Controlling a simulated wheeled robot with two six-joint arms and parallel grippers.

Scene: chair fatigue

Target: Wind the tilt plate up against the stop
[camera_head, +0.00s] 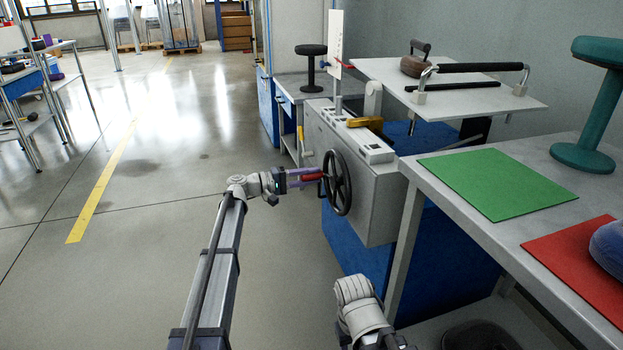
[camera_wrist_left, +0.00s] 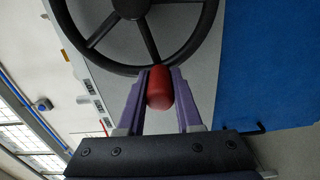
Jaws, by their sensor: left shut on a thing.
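My left gripper (camera_head: 307,177) is shut on the red handle (camera_head: 312,177) of a black spoked handwheel (camera_head: 337,183). The wheel is on the side of a grey machine box (camera_head: 377,195). In the left wrist view the purple fingers (camera_wrist_left: 155,100) lie on both sides of the red handle (camera_wrist_left: 160,88), at the wheel's rim (camera_wrist_left: 135,68). A white upright post with a scale (camera_head: 335,50) stands behind the box. I cannot make out the stop for certain. My right gripper is not clearly in view.
A black bar handle (camera_head: 480,68) and a round weight with a grip (camera_head: 413,62) are on the plate. A workbench at the right holds a green mat (camera_head: 498,182), a red mat (camera_head: 585,265) and a teal stool-shaped piece (camera_head: 590,110). Open floor lies left.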

